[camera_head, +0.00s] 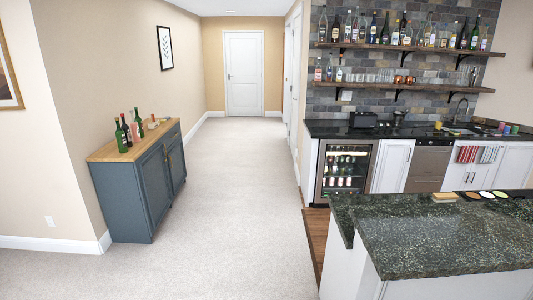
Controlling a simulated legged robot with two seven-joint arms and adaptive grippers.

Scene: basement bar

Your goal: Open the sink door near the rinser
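The sink (462,129) is set in the dark back counter at the right, with a dark curved faucet (454,108) over it. Below it are white cabinet doors (459,174) with dark upright handles; they look shut. Red and grey striped towels (467,154) hang across their upper part. The island counter hides the lower part of these doors. I cannot clearly make out a rinser. Neither of my grippers is in view.
A granite-topped island (440,235) stands between me and the sink cabinets. Left of them are a dishwasher (428,166), a white cabinet (392,166) and a glass-fronted drinks fridge (343,172). A blue cabinet (140,190) with bottles stands left. Open carpet (225,210) runs down the middle.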

